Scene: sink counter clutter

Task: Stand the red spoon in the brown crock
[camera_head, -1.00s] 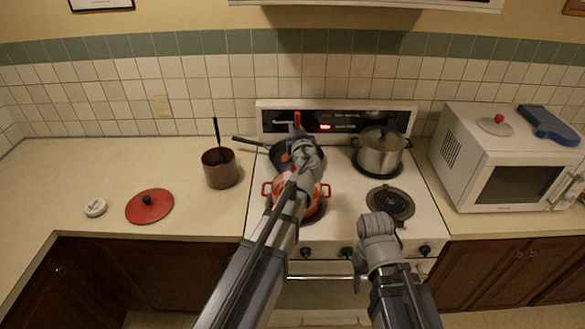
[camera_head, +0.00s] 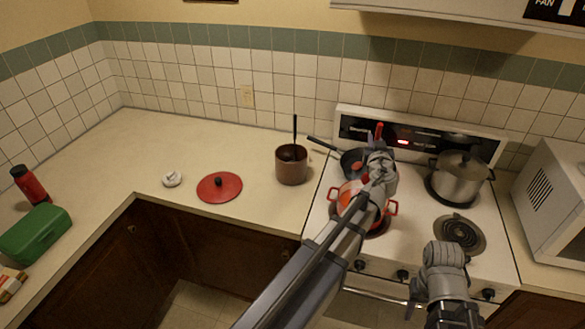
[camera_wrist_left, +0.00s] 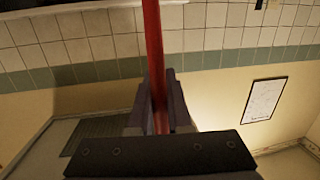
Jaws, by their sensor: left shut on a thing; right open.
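The red spoon (camera_head: 379,129) is held by my left gripper (camera_head: 376,142), above the red pot on the stove. In the left wrist view the spoon's red shaft (camera_wrist_left: 152,40) runs between the two shut fingers (camera_wrist_left: 155,95). The spoon's far end is out of that view. The brown crock (camera_head: 291,172) stands upright on the counter left of the stove, with a dark-handled utensil (camera_head: 295,130) in it. My left gripper is to the right of the crock, apart from it. My right gripper (camera_head: 443,254) is open over the stove's front right.
The red pot (camera_head: 345,201), a dark pan (camera_head: 350,162) and a steel pot (camera_head: 460,180) are on the stove. A red lid (camera_head: 219,187) and a small white object (camera_head: 172,179) lie left of the crock. A green box (camera_head: 36,236) and red bottle (camera_head: 31,186) stand far left.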

